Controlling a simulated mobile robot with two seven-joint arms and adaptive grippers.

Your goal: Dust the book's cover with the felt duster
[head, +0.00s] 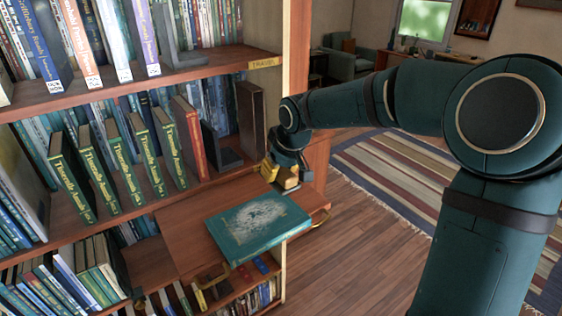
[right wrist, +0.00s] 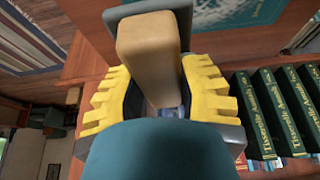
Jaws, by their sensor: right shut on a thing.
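The book (head: 257,226) has a teal cover with a pale grey dusty patch in its middle. It lies flat, cover up, on a wooden pull-out board (head: 178,240). A corner of its teal cover shows at the top of the right wrist view (right wrist: 235,14). My right gripper (head: 286,177) is beyond the book's far right corner, above the board and apart from the book. Its yellow fingers are shut on the felt duster (right wrist: 148,58), a tan block with a grey pad at its far end. My left gripper does not show clearly in either view.
Green upright books (head: 108,170), a red one (head: 190,137) and a dark bookend stand on the shelf behind the board. A wooden bookcase post (head: 297,55) rises near my right gripper.

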